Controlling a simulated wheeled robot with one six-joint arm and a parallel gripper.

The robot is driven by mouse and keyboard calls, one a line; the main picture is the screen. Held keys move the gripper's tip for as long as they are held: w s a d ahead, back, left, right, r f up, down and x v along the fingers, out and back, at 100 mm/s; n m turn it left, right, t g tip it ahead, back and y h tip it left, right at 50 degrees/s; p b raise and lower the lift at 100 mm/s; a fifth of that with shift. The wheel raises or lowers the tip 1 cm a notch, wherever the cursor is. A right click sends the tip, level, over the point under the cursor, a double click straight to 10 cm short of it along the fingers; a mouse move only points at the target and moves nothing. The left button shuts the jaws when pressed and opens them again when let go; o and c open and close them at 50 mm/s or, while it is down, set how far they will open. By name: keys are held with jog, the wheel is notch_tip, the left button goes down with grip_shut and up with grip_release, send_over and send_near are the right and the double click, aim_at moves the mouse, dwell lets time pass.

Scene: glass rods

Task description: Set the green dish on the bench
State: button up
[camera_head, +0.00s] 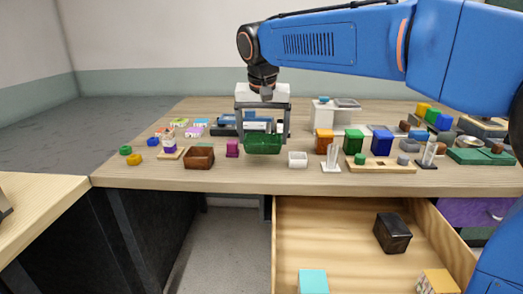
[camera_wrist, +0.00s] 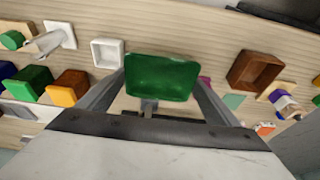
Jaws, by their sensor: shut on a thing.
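The green dish (camera_head: 263,144) is a small, shallow green tray between the two fingers of my gripper (camera_head: 263,134). In the wrist view the dish (camera_wrist: 161,78) sits between the fingertips, with my gripper (camera_wrist: 160,90) shut on it. The wooden bench (camera_head: 225,180) is below. In the head view the dish appears over the front-middle part of the bench; I cannot tell exactly how high it is above the top.
A brown box (camera_head: 199,157) and a magenta block (camera_head: 232,148) stand left of the dish. A white dish (camera_head: 297,159) stands to its right, then a glass rod holder (camera_head: 331,158) and coloured bins. An open drawer (camera_head: 340,240) juts out below the bench front. Bare bench lies along the front edge.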

aim_at(264, 149)
jog(key=shift+f, duration=2.2)
jog(key=shift+d+f, duration=0.1)
jog(key=shift+f, duration=0.05)
jog(key=o, duration=0.9)
jog(key=shift+c, duration=0.2)
jog(key=v, duration=1.2)
